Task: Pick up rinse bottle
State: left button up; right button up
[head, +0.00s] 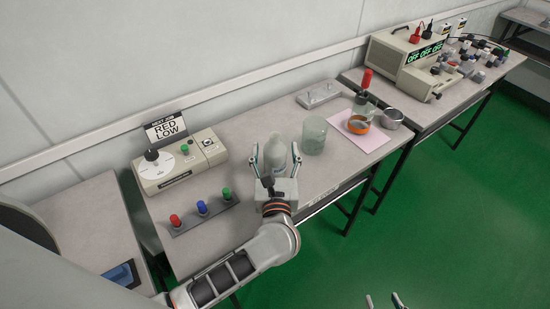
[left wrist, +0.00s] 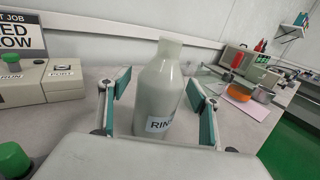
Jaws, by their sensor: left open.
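The rinse bottle (head: 275,149) is a pale grey-white bottle with a narrower neck, standing upright on the near table. In the left wrist view the bottle (left wrist: 161,88) fills the middle, with a label reading "RIN" partly cut off by my gripper. My left gripper (head: 275,146) is open, its two fingers on either side of the bottle. In the left wrist view gaps show between the bottle and both teal finger pads. My right gripper (head: 384,301) shows only as two separated fingertips at the bottom edge, away from the table.
A glass beaker (head: 314,136) stands just right of the bottle. A tester box (head: 180,162) with a "RED LOW" sign (head: 168,129) and a strip with red, blue and green knobs (head: 203,211) lie left. An orange ring (head: 358,125), metal bowl (head: 392,118) and grey block (head: 319,95) are further right.

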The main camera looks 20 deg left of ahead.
pick_arm(q)
jog(key=c, duration=1.5)
jog(key=shift+r, duration=0.1)
